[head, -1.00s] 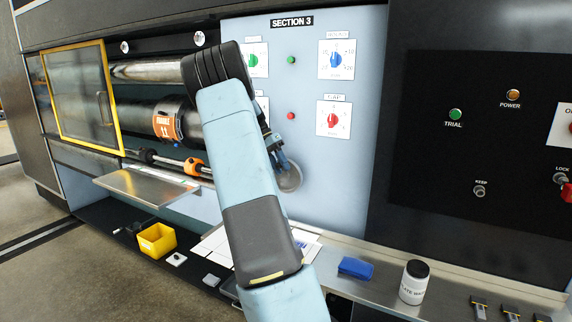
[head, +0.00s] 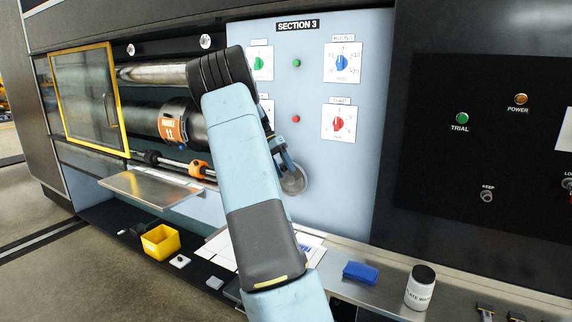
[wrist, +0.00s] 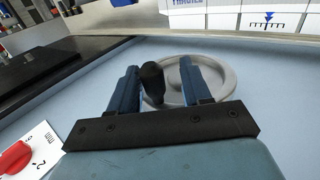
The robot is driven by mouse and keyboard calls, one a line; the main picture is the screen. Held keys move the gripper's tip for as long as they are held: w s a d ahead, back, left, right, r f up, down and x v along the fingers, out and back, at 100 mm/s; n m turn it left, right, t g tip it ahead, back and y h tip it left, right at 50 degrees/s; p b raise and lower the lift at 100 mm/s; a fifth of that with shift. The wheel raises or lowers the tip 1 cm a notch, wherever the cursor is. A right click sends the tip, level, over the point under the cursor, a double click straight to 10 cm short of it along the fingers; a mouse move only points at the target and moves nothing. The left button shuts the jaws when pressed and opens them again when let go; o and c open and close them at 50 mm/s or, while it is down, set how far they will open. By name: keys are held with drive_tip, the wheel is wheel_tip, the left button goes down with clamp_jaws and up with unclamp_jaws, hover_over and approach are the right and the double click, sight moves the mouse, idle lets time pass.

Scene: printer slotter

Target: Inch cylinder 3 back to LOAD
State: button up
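The dark cylinder (head: 140,117) with an orange label (head: 172,124) lies in the press opening at left in the head view. A grey handwheel (head: 299,183) is on the pale blue SECTION 3 panel, partly hidden by my arm; it also shows in the wrist view (wrist: 229,80). My gripper (wrist: 160,75) is at this wheel, and in the head view (head: 286,162) it is mostly behind my arm. Its blue fingers stand apart on either side of the wheel's black handle (wrist: 152,84). The handle is close to the left finger, with a gap to the right one.
Red (head: 339,123) and blue (head: 342,62) dial knobs sit on the panel above the wheel. A scale with a blue pointer (wrist: 267,18) shows in the wrist view. The ledge below holds papers (head: 312,247), a blue block (head: 360,272) and a white bottle (head: 420,290).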

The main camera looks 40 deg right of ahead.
drive_tip(key=v, duration=1.3)
drive_tip(key=shift+w+r, duration=0.25)
drive_tip(key=shift+r, duration=0.1)
drive_tip(key=s+a+r+n+t+y, duration=0.1)
drive_tip(key=s+a+r+n+t, duration=0.25)
drive_tip(key=s+a, duration=0.65)
drive_tip(key=s+a+r+n+t, duration=0.35)
drive_tip(key=s+a, duration=0.35)
drive_tip(key=a, duration=0.4)
drive_tip(key=s+a+f+n+t, duration=0.2)
drive_tip(key=s+a+f+n, duration=0.1)
drive_tip(key=s+a, duration=0.5)
drive_tip(key=s+a+f+n+t+y, duration=0.1)
drive_tip(key=s+a+f+n+t, duration=0.2)
drive_tip(key=s+a, duration=0.5)
wheel_tip(320, 180, down, 2)
drive_tip(key=s+n, duration=0.1)
drive_tip(key=s, duration=0.1)
drive_tip(key=shift+s+f, duration=0.2)
drive_tip(key=shift+s, duration=0.2)
idle(0.5)
